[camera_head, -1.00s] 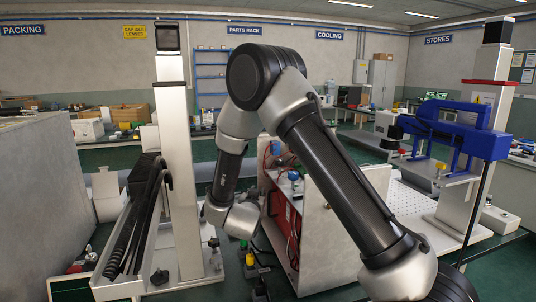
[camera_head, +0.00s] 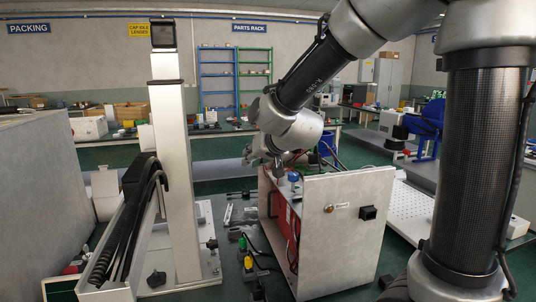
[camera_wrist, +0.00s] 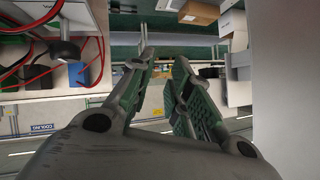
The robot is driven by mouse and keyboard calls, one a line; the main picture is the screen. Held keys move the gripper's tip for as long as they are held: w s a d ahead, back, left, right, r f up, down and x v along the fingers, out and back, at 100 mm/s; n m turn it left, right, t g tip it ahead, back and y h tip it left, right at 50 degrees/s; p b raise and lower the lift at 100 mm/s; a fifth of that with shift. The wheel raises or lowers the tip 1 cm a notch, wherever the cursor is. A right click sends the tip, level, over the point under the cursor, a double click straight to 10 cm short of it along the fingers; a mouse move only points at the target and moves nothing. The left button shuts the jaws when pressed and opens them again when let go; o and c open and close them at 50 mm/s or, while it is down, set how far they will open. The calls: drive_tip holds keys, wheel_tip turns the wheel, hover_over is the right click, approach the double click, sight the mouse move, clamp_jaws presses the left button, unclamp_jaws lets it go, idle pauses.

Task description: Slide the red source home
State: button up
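A red unit (camera_head: 284,214) sits inside the open left side of a grey cabinet (camera_head: 345,245), with dark cables in front of it. I take it to be the red source; how far in it sits I cannot tell. My gripper (camera_head: 279,174) points down over the cabinet's top left edge, close to a blue-capped part (camera_head: 293,177). In the wrist view my gripper (camera_wrist: 164,62) has its two green-padded fingers apart with nothing between them. Red cables (camera_wrist: 25,75) and a black knob (camera_wrist: 65,50) show to the left of the fingers.
A grey column with a sloping cable tray (camera_head: 122,245) stands left of the cabinet. A perforated white table (camera_head: 412,212) is at right. A large grey block (camera_head: 35,210) fills the far left.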

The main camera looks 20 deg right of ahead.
drive_tip(key=s+d+r+n+g, duration=0.1)
drive_tip(key=s+d+r, duration=0.1)
drive_tip(key=s, duration=0.4)
drive_tip(key=shift+s+d+r+n+y, duration=0.15)
drive_tip(key=shift+r+n+y, duration=0.15)
drive_tip(key=shift+r, duration=0.05)
